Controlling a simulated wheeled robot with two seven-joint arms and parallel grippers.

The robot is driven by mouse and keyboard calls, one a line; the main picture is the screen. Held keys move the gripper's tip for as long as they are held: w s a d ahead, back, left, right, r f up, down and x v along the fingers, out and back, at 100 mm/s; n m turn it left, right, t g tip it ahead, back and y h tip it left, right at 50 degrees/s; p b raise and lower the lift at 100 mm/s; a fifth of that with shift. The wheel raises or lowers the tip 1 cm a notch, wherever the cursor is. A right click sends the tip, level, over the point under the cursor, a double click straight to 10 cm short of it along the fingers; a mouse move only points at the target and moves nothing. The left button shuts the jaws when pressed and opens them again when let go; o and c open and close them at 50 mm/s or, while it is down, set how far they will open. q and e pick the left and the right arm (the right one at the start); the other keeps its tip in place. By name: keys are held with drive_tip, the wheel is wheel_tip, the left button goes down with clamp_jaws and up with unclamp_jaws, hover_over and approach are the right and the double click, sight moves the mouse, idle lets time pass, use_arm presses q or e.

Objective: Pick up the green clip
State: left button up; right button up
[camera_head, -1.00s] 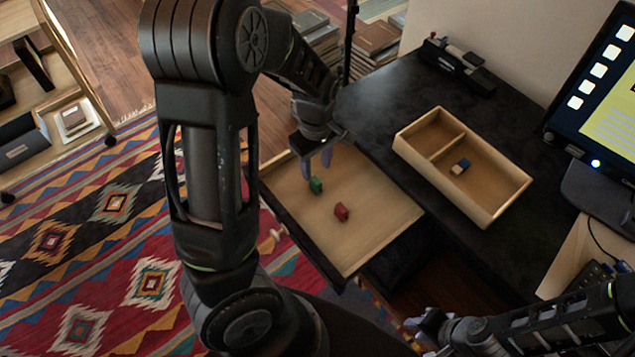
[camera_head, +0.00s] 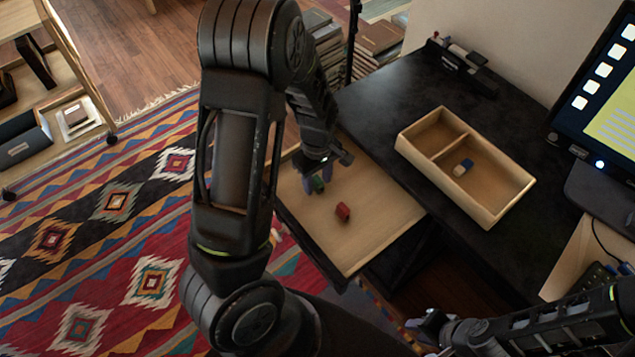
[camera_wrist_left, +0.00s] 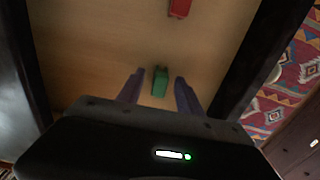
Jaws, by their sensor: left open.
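The green clip (camera_head: 317,184) lies in the open wooden drawer (camera_head: 375,215), partly hidden by my left gripper in the head view. My left gripper (camera_head: 318,183) is low over it. In the left wrist view the green clip (camera_wrist_left: 160,82) shows between the two open fingers (camera_wrist_left: 158,90), with a gap on each side. Contact with the drawer floor cannot be told. My right gripper (camera_head: 428,325) is at the bottom right of the head view, far from the clip; its fingers are too small to judge.
A red clip (camera_head: 343,211) lies near the green one in the drawer; it also shows in the left wrist view (camera_wrist_left: 180,8). Drawer walls surround the gripper.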

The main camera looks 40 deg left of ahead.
use_arm(q)
drive_tip(key=shift+c, duration=0.5)
clamp_jaws()
idle(0.3)
